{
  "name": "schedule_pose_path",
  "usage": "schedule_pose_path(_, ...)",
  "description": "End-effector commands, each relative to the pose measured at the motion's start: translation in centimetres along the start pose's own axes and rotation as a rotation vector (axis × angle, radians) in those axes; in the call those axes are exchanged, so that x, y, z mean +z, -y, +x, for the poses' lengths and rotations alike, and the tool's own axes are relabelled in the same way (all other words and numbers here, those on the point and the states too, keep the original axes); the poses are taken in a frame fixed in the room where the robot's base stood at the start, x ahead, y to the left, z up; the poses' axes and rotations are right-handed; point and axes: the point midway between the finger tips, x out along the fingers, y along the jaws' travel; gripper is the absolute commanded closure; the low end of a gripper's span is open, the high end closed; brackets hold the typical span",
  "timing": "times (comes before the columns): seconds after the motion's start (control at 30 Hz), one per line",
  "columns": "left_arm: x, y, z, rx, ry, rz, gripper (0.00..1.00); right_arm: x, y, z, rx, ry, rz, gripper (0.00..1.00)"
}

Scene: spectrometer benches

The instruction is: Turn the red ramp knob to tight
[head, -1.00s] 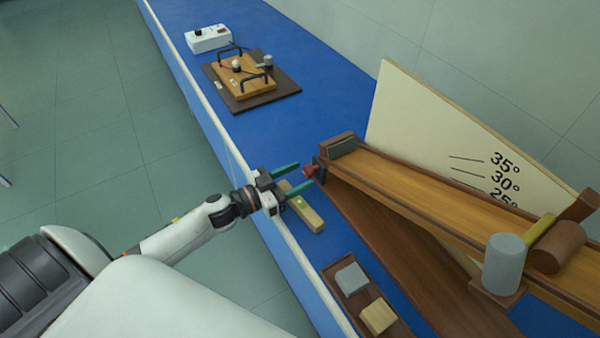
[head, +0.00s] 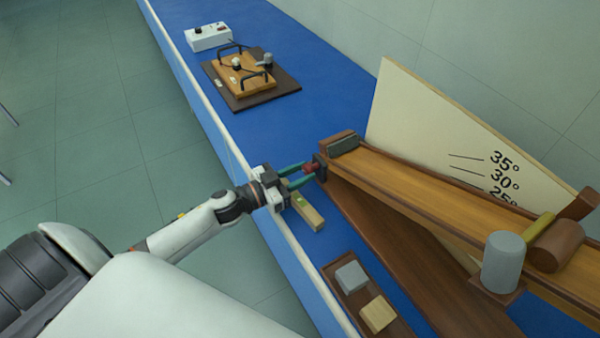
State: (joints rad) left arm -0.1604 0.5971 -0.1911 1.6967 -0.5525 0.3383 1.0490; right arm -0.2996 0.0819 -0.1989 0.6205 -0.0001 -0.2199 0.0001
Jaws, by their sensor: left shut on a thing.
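The red ramp knob (head: 309,168) sticks out from a dark mount at the near-left end of the wooden ramp (head: 410,192). My left gripper (head: 305,174) reaches in from the left with its green fingers on either side of the knob, shut on it. The fingers hide part of the knob, and I cannot tell its turn angle. A pale angle board (head: 420,130) marked 35°, 30° and 25° stands behind the ramp. My right gripper is not in view.
A wooden block (head: 308,214) lies just below the gripper. A brown tray (head: 350,300) with a grey and a wooden block sits near the bench edge. A grey cylinder (head: 503,262) stands by the ramp. Blue bench top (head: 290,120) is clear beyond the gripper.

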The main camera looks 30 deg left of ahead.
Motion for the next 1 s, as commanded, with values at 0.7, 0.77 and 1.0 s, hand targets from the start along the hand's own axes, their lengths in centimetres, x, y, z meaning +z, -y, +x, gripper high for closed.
schedule_pose_path(0.7, 0.01, -0.11, 0.0, 0.0, 0.001, 0.557, 0.92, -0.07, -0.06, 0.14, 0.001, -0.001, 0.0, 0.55)
schedule_pose_path(0.77, 0.0, -0.12, 0.0, 0.0, 0.001, 0.615, 0.92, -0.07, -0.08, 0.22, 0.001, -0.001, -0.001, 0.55)
schedule_pose_path(1.0, -0.01, -0.12, 0.0, 0.0, 0.001, 0.842, 0.92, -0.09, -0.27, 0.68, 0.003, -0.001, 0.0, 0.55)
